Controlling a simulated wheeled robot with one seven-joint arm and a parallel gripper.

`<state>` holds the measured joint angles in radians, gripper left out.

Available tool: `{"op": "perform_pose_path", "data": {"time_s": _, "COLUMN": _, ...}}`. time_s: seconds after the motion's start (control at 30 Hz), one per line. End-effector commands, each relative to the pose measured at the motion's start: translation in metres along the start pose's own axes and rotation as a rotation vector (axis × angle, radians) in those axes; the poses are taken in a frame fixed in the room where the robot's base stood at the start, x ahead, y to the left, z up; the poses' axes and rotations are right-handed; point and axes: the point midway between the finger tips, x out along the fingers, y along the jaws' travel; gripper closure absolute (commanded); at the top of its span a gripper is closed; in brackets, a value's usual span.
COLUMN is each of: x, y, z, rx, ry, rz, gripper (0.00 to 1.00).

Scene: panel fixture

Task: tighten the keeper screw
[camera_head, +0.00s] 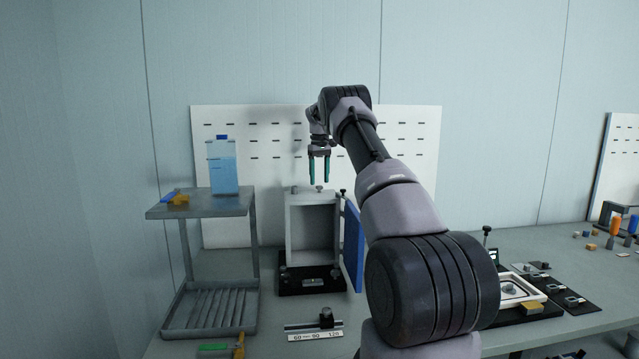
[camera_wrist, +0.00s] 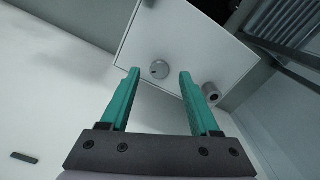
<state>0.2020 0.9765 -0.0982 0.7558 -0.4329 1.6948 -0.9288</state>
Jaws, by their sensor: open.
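A light grey box (camera_head: 312,236) stands on a black base with its front open and a blue door (camera_head: 353,245) swung out to the right. Small round screw heads or knobs sit on its top, one near the middle (camera_head: 319,189). I cannot tell for sure which is the keeper screw. My gripper (camera_head: 319,182) points down just above the box top, with teal fingers apart and nothing between them. In the wrist view, a round grey screw head (camera_wrist: 159,69) shows near the gap between the fingertips, and a second knob (camera_wrist: 211,92) lies beside the right finger.
A two-level grey rack (camera_head: 202,207) with a blue bottle (camera_head: 222,167) stands left of the box. A white pegboard (camera_head: 270,130) rises behind. A small labelled gauge (camera_head: 315,336) lies in front. A white tray (camera_head: 522,288) and small parts lie on the right.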

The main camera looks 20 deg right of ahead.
Motion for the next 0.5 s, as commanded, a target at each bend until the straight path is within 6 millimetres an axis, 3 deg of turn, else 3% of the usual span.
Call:
{"op": "perform_pose_path", "data": {"time_s": 0.2, "x": 0.017, "y": 0.0, "z": 0.0, "rx": 0.001, "ry": 0.0, "rz": 0.0, "gripper": 0.38}}
{"op": "perform_pose_path", "data": {"time_s": 0.47, "x": 0.019, "y": 0.0, "z": 0.0, "rx": 0.0, "ry": 0.001, "rz": 0.001, "gripper": 0.38}}
{"op": "perform_pose_path", "data": {"time_s": 0.5, "x": 0.019, "y": 0.0, "z": 0.0, "rx": 0.0, "ry": 0.001, "rz": 0.001, "gripper": 0.41}}
